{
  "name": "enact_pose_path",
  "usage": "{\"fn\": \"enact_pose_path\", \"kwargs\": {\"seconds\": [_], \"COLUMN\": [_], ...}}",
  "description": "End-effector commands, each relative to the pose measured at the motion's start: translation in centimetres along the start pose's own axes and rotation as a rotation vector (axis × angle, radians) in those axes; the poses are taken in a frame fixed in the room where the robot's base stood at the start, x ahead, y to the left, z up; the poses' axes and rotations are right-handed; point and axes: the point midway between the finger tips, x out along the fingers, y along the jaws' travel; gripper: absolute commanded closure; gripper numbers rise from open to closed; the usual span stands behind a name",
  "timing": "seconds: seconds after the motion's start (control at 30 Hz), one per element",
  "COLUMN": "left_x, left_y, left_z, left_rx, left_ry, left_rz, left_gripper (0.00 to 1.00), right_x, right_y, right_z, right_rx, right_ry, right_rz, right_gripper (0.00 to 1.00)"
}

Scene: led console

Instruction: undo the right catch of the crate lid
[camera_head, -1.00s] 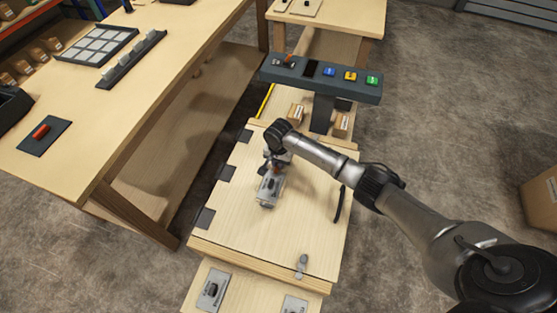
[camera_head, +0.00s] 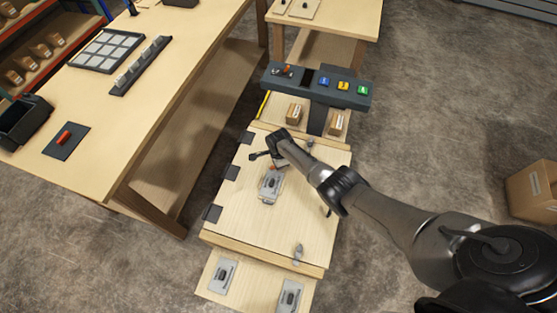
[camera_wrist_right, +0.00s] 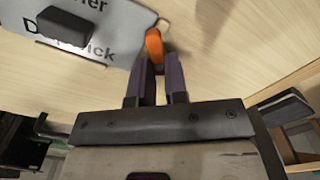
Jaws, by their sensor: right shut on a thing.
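The pale wooden crate lid (camera_head: 245,220) lies flat, with dark hinge plates along its left side. A small grey catch (camera_head: 298,253) sits at its front edge and a similar grey piece (camera_head: 310,143) at its back right; I cannot tell which is the right catch. A grey lettered plate with a dark block (camera_head: 270,186) lies on the lid's middle; it also shows in the right wrist view (camera_wrist_right: 85,35). My right gripper (camera_wrist_right: 158,62) is shut on a small orange piece (camera_wrist_right: 154,45) beside this plate. My left gripper is out of view.
A dark console with coloured buttons (camera_head: 318,86) stands behind the crate. Two more grey plates (camera_head: 223,276) (camera_head: 290,297) lie on the front ledge. A long workbench (camera_head: 130,120) runs along the left. A cardboard box (camera_head: 532,192) stands on the floor at right.

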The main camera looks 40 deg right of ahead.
Motion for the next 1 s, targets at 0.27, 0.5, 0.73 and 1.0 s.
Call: {"fn": "enact_pose_path", "kwargs": {"seconds": [0.27,0.5,0.73,1.0], "left_x": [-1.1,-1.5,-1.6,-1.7], "left_y": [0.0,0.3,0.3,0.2], "left_z": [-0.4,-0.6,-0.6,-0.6], "left_rx": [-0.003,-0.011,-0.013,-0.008], "left_ry": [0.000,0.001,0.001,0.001], "left_rz": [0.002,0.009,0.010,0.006], "left_gripper": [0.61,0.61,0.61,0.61], "right_x": [-0.2,-0.1,-0.1,0.0], "right_y": [0.1,0.2,0.2,0.3], "right_z": [0.1,0.1,0.1,0.1], "right_rx": [0.259,0.454,0.590,0.676], "right_ry": [-0.002,0.000,-0.002,-0.001], "right_rz": [0.002,0.002,0.001,0.000], "right_gripper": [1.00,1.00,1.00,1.00]}}
